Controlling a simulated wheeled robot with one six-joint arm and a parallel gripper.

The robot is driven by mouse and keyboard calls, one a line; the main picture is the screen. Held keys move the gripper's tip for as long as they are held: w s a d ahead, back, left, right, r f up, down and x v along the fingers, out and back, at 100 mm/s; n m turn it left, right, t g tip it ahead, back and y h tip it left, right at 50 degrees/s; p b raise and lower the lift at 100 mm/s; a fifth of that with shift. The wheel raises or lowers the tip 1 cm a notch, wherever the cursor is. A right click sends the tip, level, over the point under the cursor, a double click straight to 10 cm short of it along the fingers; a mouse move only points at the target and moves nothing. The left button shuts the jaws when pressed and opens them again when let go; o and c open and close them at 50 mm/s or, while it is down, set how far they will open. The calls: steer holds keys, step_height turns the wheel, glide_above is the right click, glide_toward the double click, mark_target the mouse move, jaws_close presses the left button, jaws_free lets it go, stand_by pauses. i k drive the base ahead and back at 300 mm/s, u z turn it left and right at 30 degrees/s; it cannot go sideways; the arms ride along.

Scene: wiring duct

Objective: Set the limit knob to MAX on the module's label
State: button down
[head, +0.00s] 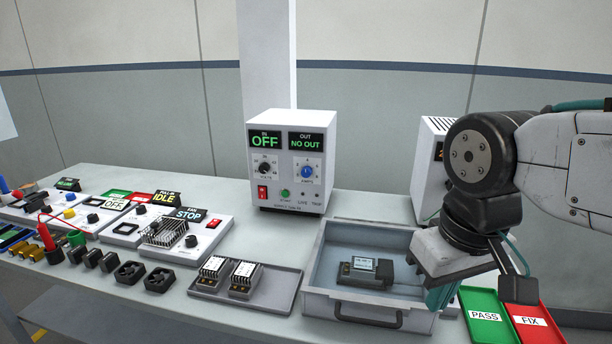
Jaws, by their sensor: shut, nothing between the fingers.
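A white bench unit (284,165) stands at the back middle of the table, with an IN panel reading OFF and an OUT panel reading NO OUT. Its blue knob (307,172) is at right on the front, and a black knob (265,169) is at left. The blue knob's setting and small lettering are too small to read. Two modules (212,268) with white labels lie in a grey tray; their label text cannot be read. My gripper (440,298) is at the right, pointing down beside the grey case, shut and empty, away from the knobs; its fingertips are partly hidden.
A grey case (385,322) holds a dark device with a small screen (364,264). Green PASS (485,314) and red FIX (530,321) trays lie at right. Panels reading OFF, IDLE and STOP (188,214), and several small parts, fill the left. Another white unit (428,150) stands behind my arm.

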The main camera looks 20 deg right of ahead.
mark_target(306, 172)
steer(key=k, duration=0.5)
steer(key=u, duration=1.2)
steer(key=i, duration=0.9)
steer(key=z, duration=2.6)
